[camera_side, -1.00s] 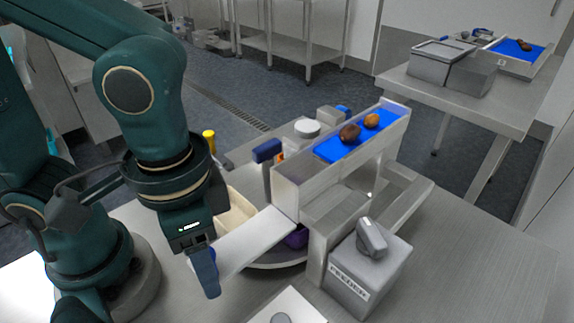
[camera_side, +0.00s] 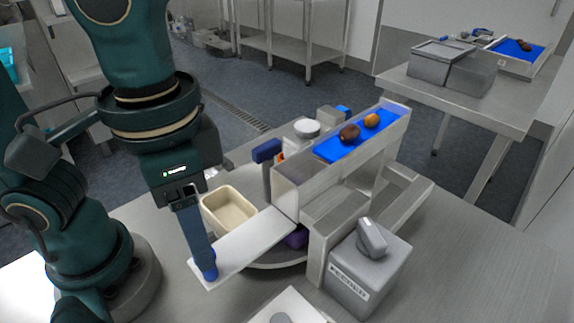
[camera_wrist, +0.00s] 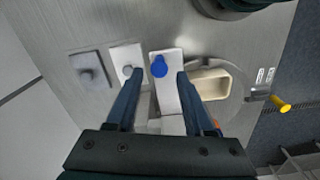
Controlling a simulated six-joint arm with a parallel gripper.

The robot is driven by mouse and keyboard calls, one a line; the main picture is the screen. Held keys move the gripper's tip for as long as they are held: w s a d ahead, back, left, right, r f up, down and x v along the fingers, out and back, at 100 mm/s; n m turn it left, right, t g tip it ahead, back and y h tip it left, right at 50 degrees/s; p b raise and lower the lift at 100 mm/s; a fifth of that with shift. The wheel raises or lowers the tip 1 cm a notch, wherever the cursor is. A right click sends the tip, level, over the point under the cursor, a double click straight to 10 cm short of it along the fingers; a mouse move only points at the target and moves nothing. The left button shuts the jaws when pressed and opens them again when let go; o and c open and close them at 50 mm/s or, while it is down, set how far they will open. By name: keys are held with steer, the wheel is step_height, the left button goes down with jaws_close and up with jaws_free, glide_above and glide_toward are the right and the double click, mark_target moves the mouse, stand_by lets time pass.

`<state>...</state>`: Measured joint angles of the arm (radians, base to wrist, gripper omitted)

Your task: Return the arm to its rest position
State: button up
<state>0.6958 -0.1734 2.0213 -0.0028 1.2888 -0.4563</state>
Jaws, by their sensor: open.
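My gripper (camera_side: 202,262) hangs pointing down over the outer end of a white sloping plate (camera_side: 246,246) in the side view. In the wrist view the gripper (camera_wrist: 156,78) has its two dark blue fingers wide apart, with nothing held between them. On the blue belt (camera_side: 330,149) lie a dark brown date (camera_side: 349,132) and an orange-brown date (camera_side: 372,120), well away from the gripper.
A tan bin (camera_side: 228,209) stands behind the white plate. A grey box with a knob (camera_side: 369,268) stands at the front right, beside the metal belt frame (camera_side: 318,200). A white panel (camera_side: 288,303) lies at the front edge. A second metal table (camera_side: 497,103) stands at the back right.

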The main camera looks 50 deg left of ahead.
steer(key=w+a+n+t, duration=0.2)
steer(key=w+a+t, duration=0.2)
steer(key=a, duration=0.6)
steer(key=shift+w+a+n+t, duration=0.25)
steer(key=shift+w+n+t, duration=0.15)
steer(key=shift+t, duration=0.4)
steer(key=shift+f, duration=0.1)
stand_by(1.4)
